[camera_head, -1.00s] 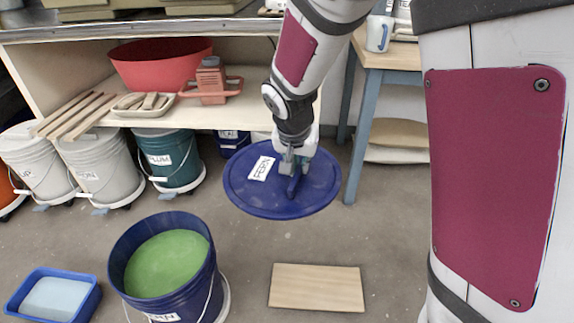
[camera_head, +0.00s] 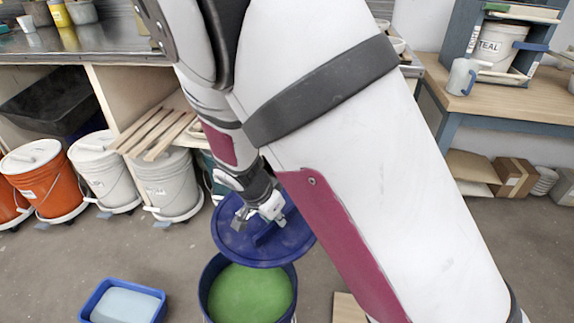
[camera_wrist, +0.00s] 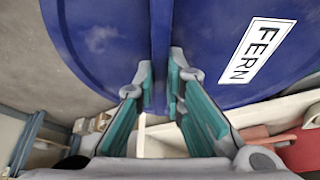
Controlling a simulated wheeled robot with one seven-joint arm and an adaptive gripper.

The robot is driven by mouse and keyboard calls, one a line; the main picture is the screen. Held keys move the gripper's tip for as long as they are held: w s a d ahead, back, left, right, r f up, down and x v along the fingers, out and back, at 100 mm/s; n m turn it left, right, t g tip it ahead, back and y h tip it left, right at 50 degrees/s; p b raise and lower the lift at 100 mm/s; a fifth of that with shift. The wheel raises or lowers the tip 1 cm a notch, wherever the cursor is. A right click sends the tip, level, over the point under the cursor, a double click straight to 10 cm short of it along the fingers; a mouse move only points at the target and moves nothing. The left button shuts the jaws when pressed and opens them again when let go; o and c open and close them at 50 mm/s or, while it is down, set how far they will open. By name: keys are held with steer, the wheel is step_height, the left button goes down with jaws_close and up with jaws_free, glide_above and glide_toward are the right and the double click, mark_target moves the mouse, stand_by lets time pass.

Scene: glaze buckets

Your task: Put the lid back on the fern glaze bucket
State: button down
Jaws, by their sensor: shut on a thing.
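The blue lid (camera_head: 285,240) is held in my gripper (camera_head: 258,214) above and behind the open bucket. In the wrist view the lid (camera_wrist: 105,45) carries a white label reading FERN (camera_wrist: 257,50), and my gripper (camera_wrist: 158,85) is shut on the lid's raised ridge. The blue bucket (camera_head: 206,290) stands on the floor, open, with green glaze (camera_head: 250,294) inside. In the head view the lid overlaps the bucket's far rim, but I cannot tell how high above it the lid is. My arm hides part of the lid's right side.
Orange (camera_head: 48,185) and grey (camera_head: 165,185) lidded buckets stand under the shelf. A wooden table (camera_head: 500,107) stands at right.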

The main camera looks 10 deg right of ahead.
mark_target(254, 241)
steer(key=s+a+f+m+p, duration=0.1)
steer(key=a, duration=0.1)
steer(key=s+a+f+m+p, duration=0.1)
steer(key=a, duration=0.1)
steer(key=s+a+f+m+g+p, duration=0.1)
steer(key=a+f+p, duration=0.1)
steer(key=shift+s+h, duration=0.1)
steer(key=shift+h, duration=0.3)
steer(key=s+a+f+m, duration=0.1)
steer(key=s+f, duration=0.1)
steer(key=f, duration=0.3)
steer(key=s+a+f+m+g, duration=0.1)
steer(key=s+a+f+m, duration=0.1)
steer(key=f, duration=0.4)
steer(key=shift+s+f+b, duration=0.25)
steer(key=shift+s+b, duration=0.05)
steer(key=shift+s, duration=0.25)
steer(key=shift+a+f+b, duration=0.1)
steer(key=shift+f+b, duration=0.7)
stand_by(1.5)
steer(key=c, duration=1.1)
jaws_free()
steer(key=shift+r, duration=0.1)
